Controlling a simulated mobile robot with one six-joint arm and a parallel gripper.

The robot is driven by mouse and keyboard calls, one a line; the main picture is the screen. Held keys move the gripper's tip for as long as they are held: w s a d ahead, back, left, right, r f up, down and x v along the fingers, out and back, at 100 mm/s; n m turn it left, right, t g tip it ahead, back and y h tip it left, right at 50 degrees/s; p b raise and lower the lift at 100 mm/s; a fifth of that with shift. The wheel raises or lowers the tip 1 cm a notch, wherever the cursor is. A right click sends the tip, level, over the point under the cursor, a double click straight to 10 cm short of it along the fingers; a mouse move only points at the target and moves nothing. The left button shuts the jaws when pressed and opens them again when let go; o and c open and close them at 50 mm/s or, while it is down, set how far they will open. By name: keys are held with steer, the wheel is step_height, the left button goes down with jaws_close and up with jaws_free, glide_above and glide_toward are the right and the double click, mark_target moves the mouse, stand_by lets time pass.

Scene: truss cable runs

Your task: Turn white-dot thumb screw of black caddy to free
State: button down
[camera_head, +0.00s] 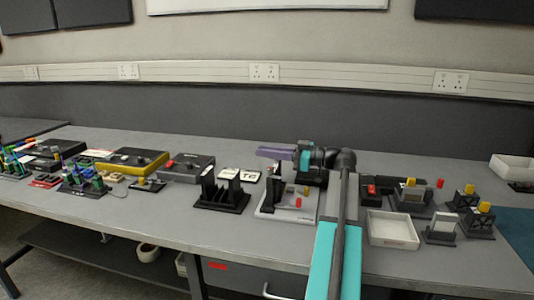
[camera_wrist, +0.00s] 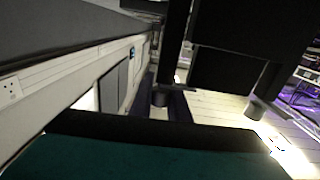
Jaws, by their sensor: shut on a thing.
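My gripper (camera_head: 294,155) is at the end of my arm, over the middle of the bench, facing left in the head view. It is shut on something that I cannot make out. A purple bar (camera_head: 275,152) sits right at its end, above a light grey board; I cannot tell whether the jaws touch it. A black caddy-like rack with upright plates (camera_head: 222,198) stands on the bench to the left of the gripper, apart from it. No white-dot thumb screw can be made out. The wrist view shows dark blocks close up, the wall and the floor; no fingertips are clear.
The grey board (camera_head: 280,214) carries small red and yellow parts. A white tray (camera_head: 393,230) and several black fixtures with yellow knobs (camera_head: 478,222) stand right of my arm. Left are a yellow box (camera_head: 132,162), a grey box (camera_head: 187,168) and small clutter. The front middle-left bench is clear.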

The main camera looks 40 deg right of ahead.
steer(key=shift+f+m+h, duration=0.15)
steer(key=shift+m+h, duration=0.15)
steer(key=shift+h, duration=0.1)
steer(key=shift+w+d+m+t+h+b, duration=0.1)
steer(key=shift+d+m+t+h+b, duration=0.3)
steer(key=shift+m+h, duration=0.7)
steer(key=shift+w+d+m+t+h+b, duration=0.15)
steer(key=shift+m+t+h+b, duration=0.35)
steer(key=shift+h, duration=1)
steer(key=shift+d+m+t+h+b, duration=0.35)
steer(key=shift+m+h, duration=0.55)
steer(key=shift+h, duration=0.4)
steer(key=c, duration=1.7)
jaws_free()
steer(key=shift+o, duration=0.2)
steer(key=shift+s, duration=0.1)
steer(key=s, duration=1.3)
steer(key=shift+s+d+p, duration=0.15)
steer(key=shift+s+p, duration=0.2)
